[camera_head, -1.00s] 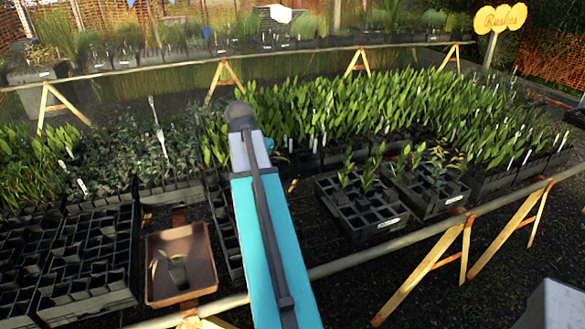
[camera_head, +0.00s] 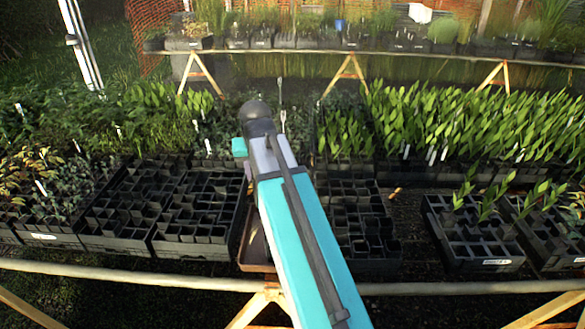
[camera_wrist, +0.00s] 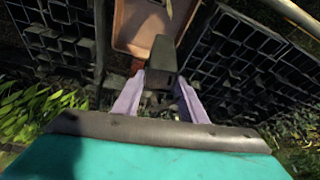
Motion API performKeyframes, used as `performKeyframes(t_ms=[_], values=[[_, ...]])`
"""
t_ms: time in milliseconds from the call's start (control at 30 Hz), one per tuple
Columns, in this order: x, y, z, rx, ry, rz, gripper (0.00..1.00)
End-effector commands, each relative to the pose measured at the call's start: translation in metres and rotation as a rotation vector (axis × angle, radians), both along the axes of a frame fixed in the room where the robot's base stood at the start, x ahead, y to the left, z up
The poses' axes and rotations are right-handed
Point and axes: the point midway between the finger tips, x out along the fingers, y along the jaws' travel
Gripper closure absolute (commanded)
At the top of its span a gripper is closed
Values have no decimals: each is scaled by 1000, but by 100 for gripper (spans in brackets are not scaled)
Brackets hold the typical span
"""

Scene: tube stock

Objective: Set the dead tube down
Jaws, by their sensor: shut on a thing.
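My gripper (camera_wrist: 159,78) shows in the wrist view with its two pale purple fingers closed on a dark tube (camera_wrist: 158,57). The tube is a black, tapered pot; I cannot make out any plant in it. It is held in front of the near end of a brown tray (camera_wrist: 125,38), overlapping it in the picture; the height between them is unclear.
Black crates of empty cells (camera_head: 205,215) stand left of the brown tray, and another crate (camera_head: 365,225) stands right. A crate with a few seedlings (camera_head: 470,235) is farther right. Dense plants fill the back. A rail (camera_head: 440,288) runs along the front.

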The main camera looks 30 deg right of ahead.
Motion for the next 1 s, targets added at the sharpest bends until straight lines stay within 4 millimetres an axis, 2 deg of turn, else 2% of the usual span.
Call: performKeyframes(t_ms=[33, 200, 300, 400, 600, 1000], values=[[3, 21, 1, 0, -1, 50, 100], [9, 80, 3, 0, 0, 203, 100], [10, 109, 4, 1, 0, 277, 100], [10, 129, 5, 0, 0, 331, 100], [10, 146, 6, 0, 0, 374, 100], [10, 146, 6, 0, 0, 375, 100]])
